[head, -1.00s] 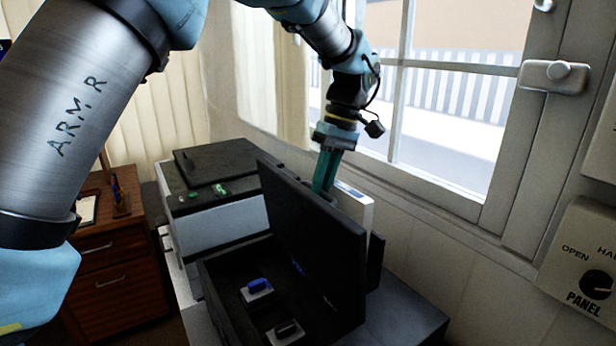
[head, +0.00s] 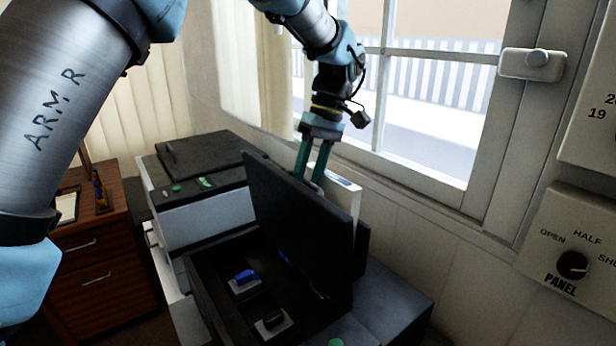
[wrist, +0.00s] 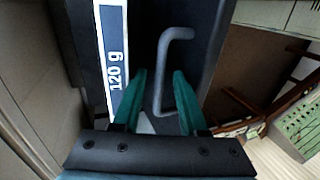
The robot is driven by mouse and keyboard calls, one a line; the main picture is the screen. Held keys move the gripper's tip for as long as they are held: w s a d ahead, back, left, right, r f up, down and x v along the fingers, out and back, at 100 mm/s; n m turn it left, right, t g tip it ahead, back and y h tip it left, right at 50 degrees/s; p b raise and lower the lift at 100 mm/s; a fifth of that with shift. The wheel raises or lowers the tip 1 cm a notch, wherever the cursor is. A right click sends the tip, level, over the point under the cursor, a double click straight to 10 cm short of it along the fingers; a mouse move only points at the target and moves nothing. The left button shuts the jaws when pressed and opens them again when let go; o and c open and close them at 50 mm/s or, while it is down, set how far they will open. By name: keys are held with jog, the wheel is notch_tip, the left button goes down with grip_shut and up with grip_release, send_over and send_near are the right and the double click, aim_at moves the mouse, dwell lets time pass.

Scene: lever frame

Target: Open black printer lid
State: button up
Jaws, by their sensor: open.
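The black printer lid (head: 300,225) stands raised and steep at the back of the black printer (head: 205,290). The open body shows a blue block (head: 245,277) and a black block (head: 272,318) on pale bases inside. My gripper (head: 309,178) is behind the lid's top edge, with its green fingers apart. In the wrist view my gripper (wrist: 160,78) is open, and a grey bent handle (wrist: 162,70) runs between the fingers without being clamped. The lower fingertips are partly hidden by the lid in the head view.
A white pack marked 120 g (wrist: 113,60) stands close beside the fingers; it also shows behind the lid (head: 342,192). A pale machine with a dark top (head: 205,160) stands to the left. The window wall and a panel knob (head: 572,265) are at right.

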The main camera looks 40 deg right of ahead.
jog(key=shift+r, duration=0.1)
jog(key=b+v, duration=0.2)
jog(key=v, duration=0.8)
jog(key=shift+r+b, duration=0.25)
jog(key=shift+b, duration=0.05)
jog(key=shift+s, duration=0.15)
